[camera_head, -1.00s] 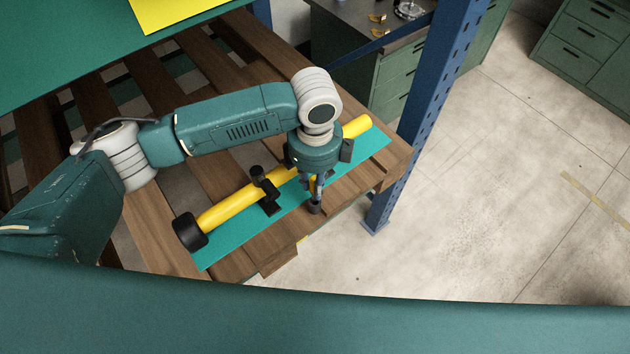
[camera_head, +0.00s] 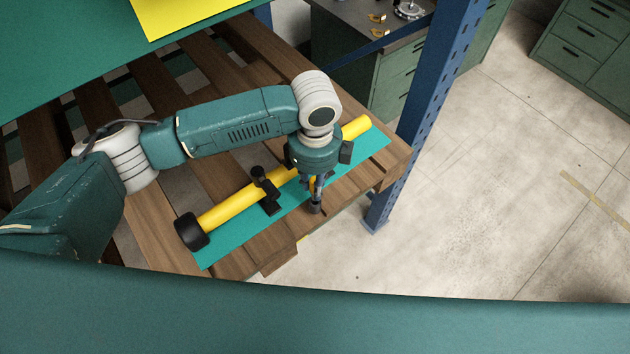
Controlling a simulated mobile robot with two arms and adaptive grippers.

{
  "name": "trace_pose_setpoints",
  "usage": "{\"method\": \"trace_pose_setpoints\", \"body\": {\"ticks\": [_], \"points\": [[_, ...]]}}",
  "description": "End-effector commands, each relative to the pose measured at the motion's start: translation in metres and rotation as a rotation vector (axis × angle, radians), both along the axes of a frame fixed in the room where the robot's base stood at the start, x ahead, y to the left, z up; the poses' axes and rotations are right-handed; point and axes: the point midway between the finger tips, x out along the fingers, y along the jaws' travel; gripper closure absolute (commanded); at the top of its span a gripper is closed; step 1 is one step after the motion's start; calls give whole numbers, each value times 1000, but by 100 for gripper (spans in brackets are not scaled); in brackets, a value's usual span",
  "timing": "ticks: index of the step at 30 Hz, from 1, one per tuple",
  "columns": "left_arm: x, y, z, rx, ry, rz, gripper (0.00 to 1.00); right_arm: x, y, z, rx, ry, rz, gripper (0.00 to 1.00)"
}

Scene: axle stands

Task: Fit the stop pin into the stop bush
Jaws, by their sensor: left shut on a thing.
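My left gripper (camera_head: 317,198) points down over the front edge of the teal mat, near the right end of the yellow bar. It is shut on a small dark piece (camera_head: 315,207), which looks like the stop pin; the fingers hide most of it. A yellow bar (camera_head: 225,207) lies along the mat with a black round end (camera_head: 191,230) at its left. A black clamp-like stand (camera_head: 266,190) holds the bar near its middle. I cannot make out the stop bush for certain; it may be hidden under the gripper. My right gripper is not in view.
The teal mat (camera_head: 225,250) lies on a slatted wooden pallet (camera_head: 160,225). A blue upright post (camera_head: 420,120) stands close to the pallet's right corner. Green drawer cabinets (camera_head: 585,55) stand behind. The concrete floor (camera_head: 480,210) at right is clear.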

Motion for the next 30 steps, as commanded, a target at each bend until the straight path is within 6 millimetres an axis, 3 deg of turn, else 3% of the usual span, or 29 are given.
{"method": "trace_pose_setpoints", "body": {"ticks": [30], "points": [[0, 0, -8, -1, 1, -1, 100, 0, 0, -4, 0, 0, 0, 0]]}}
